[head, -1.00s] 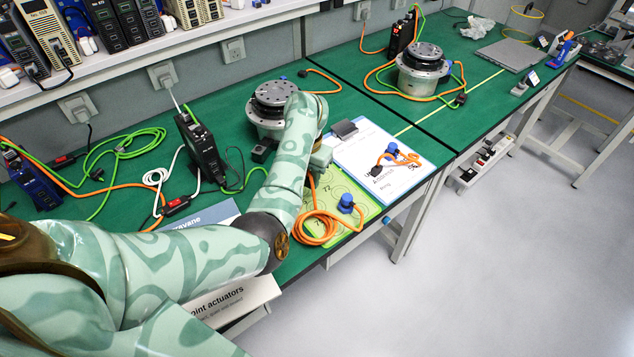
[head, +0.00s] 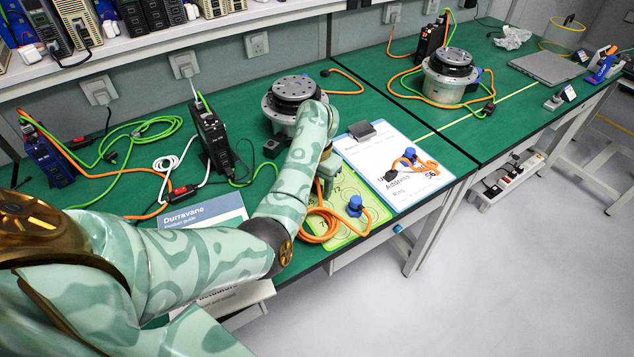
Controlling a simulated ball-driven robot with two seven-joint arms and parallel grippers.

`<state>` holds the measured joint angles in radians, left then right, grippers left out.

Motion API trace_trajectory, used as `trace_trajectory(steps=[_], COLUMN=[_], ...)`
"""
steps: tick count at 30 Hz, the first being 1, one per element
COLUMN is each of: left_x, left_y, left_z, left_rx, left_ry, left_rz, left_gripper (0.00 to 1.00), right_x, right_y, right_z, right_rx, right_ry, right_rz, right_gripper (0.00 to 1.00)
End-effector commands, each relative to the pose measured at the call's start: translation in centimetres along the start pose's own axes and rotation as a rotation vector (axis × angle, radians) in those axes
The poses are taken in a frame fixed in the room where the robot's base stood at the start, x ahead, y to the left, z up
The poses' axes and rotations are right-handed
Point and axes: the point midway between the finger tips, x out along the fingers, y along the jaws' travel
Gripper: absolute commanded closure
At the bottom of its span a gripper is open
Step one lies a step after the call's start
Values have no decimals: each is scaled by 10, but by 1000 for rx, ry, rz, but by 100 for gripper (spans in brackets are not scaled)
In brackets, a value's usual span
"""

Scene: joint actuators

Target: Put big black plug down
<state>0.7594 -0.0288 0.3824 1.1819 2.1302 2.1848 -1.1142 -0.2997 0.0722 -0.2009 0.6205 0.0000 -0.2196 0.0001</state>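My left gripper (head: 326,178) is beyond the end of my green patterned forearm, low over the front part of the green table. It is mostly hidden by the arm, so I cannot tell whether it is open or holds anything. No big black plug shows clearly in it. A small black block (head: 273,147) lies by the base of the near round actuator (head: 294,101), left of my forearm. A black plug end (head: 326,73) on an orange cable lies behind that actuator. My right gripper is not in view.
A light green mat (head: 372,212) carries a coiled orange cable (head: 318,232) and a blue connector (head: 355,206). A clipboard (head: 412,195) lies right of it. A black drive unit (head: 212,140) stands left. A second actuator (head: 447,80) stands further right.

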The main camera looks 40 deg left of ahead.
Motion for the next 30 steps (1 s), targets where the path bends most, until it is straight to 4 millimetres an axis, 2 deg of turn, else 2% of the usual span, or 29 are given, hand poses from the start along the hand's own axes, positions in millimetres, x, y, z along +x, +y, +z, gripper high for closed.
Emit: trace_trajectory(steps=[5,8,11,18,21,25,30], left_x=[0,-7,-26,-86,-105,-119,-124], left_y=[0,0,0,0,0,0,0], left_z=[0,0,0,1,0,0,0], left_rx=[0,0,-1,0,0,-1,0], left_ry=[0,-2,-5,-7,-5,-2,0], left_rz=[1,1,1,0,0,0,1], left_gripper=[50,50,50,50,50,50,50], right_x=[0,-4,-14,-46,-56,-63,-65], right_y=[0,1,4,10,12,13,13], right_z=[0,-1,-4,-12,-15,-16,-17], right_rx=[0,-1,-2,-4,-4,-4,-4], right_ry=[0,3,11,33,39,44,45], right_rz=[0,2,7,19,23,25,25], right_gripper=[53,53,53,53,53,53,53])
